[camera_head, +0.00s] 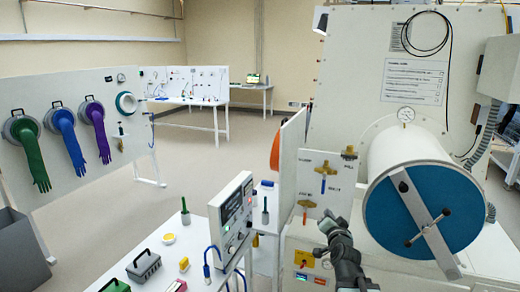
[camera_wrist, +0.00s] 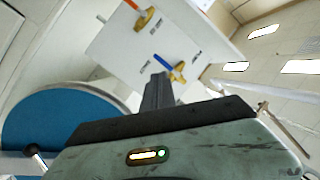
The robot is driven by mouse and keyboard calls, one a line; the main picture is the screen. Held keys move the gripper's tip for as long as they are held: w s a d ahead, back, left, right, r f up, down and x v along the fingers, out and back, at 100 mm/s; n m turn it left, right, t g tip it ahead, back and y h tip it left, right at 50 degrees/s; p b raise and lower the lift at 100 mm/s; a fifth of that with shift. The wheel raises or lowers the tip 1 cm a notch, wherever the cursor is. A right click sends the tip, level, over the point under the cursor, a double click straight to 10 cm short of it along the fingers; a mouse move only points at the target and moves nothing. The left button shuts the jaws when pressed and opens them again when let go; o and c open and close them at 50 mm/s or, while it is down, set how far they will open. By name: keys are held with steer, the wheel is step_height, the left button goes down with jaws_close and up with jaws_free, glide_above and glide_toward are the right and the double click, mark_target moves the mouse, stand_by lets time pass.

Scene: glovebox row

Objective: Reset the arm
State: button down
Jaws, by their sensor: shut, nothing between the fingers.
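My gripper (camera_head: 331,222) is at the lower right of the head view, in front of a white valve panel (camera_head: 338,168). In the wrist view my gripper (camera_wrist: 158,88) is shut, its dark fingers together with nothing between them. The fingers point toward the panel, which also shows in the wrist view (camera_wrist: 118,48). A valve with a blue handle (camera_wrist: 163,62) appears just beyond the fingertips there; I cannot tell how far off it is. Another brass valve (camera_wrist: 145,18) shows higher up.
A large white cylinder with a blue end door (camera_head: 425,215) stands close right of my arm. A control box (camera_head: 233,212) and a bench with small items, including a grey toolbox (camera_head: 144,266), are left. Gloves hang on a far-left panel (camera_head: 100,150). Open floor (camera_head: 215,165) lies behind.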

steer(key=s+a+f+n+g+y, duration=0.35)
steer(key=a+f+n+g, duration=0.2)
steer(key=a+f, duration=0.55)
steer(key=s+d+f+n+g+h, duration=0.1)
steer(key=s+f+g, duration=0.4)
steer(key=s, duration=0.5)
steer(key=s+d+f+n+g+h, duration=0.1)
steer(key=s+f+n+g, duration=0.1)
steer(key=s+f+g, duration=0.3)
steer(key=s+g, duration=0.1)
steer(key=s, duration=0.3)
steer(key=shift+s, duration=0.35)
